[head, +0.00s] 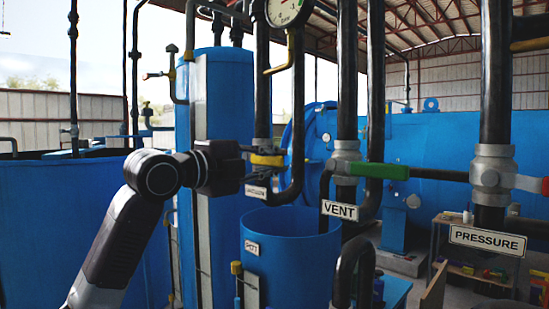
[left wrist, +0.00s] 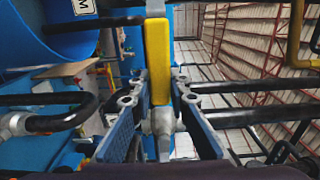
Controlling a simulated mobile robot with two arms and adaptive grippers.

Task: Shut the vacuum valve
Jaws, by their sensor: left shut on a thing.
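The vacuum valve sits on a black vertical pipe in the middle of the head view. Its yellow handle (head: 267,160) shows just past my left gripper (head: 243,161). The vacuum label (head: 256,191) hangs below it, small and hard to read. In the left wrist view the yellow handle (left wrist: 158,60) lies between the two fingers of my left gripper (left wrist: 158,95), which is shut on it. The grey valve body (left wrist: 162,125) shows behind the handle. The gripper hides part of the handle in the head view. My right gripper is not in view.
To the right are the vent valve with a green handle (head: 380,170) and the pressure valve (head: 492,178). A blue open tank (head: 290,250) stands below the vacuum valve. A tall blue column (head: 213,110) stands behind my left arm. A gauge (head: 287,10) hangs above.

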